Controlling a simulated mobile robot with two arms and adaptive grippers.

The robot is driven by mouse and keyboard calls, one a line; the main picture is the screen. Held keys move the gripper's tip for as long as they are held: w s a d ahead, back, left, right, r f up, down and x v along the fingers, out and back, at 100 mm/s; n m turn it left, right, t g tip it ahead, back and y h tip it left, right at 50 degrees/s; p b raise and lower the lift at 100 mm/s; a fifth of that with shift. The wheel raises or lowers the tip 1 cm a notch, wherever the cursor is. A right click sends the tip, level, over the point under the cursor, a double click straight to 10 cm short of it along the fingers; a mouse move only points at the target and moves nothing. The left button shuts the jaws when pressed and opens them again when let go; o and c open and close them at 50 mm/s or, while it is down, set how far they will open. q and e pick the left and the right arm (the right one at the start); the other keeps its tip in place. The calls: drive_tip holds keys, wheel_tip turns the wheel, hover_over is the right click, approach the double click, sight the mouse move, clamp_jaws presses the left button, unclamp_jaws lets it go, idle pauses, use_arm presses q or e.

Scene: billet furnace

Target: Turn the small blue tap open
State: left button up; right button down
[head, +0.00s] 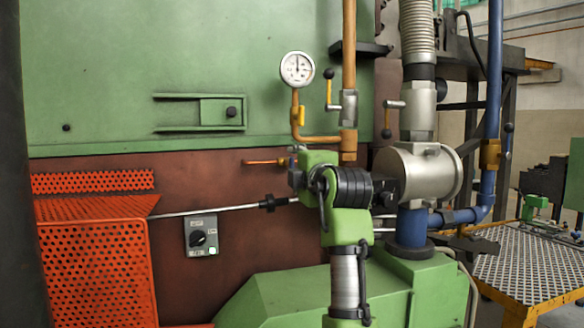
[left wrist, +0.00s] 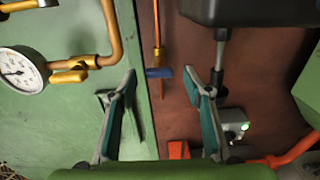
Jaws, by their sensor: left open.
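The small blue tap (left wrist: 159,72) is on a thin copper pipe (left wrist: 157,35) in the left wrist view. In the head view the copper pipe (head: 263,162) runs along the brown panel, and my left gripper mostly hides the tap. My left gripper (head: 300,168) is in front of the panel, pointing away from the head camera. In the left wrist view its two fingers (left wrist: 161,82) are spread open, with the tap between the tips in the picture. Nothing is held. I cannot tell the remaining depth to the tap. My right gripper is not in view.
A pressure gauge (head: 297,69) and a yellow-handled valve (head: 330,93) are above my left gripper. A grey valve body (head: 415,172) and blue pipe (head: 493,100) stand at right. An orange perforated guard (head: 95,265) and a switch box (head: 201,236) are at left.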

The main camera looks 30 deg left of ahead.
use_arm(q)
drive_tip(key=v, duration=0.4)
idle(0.5)
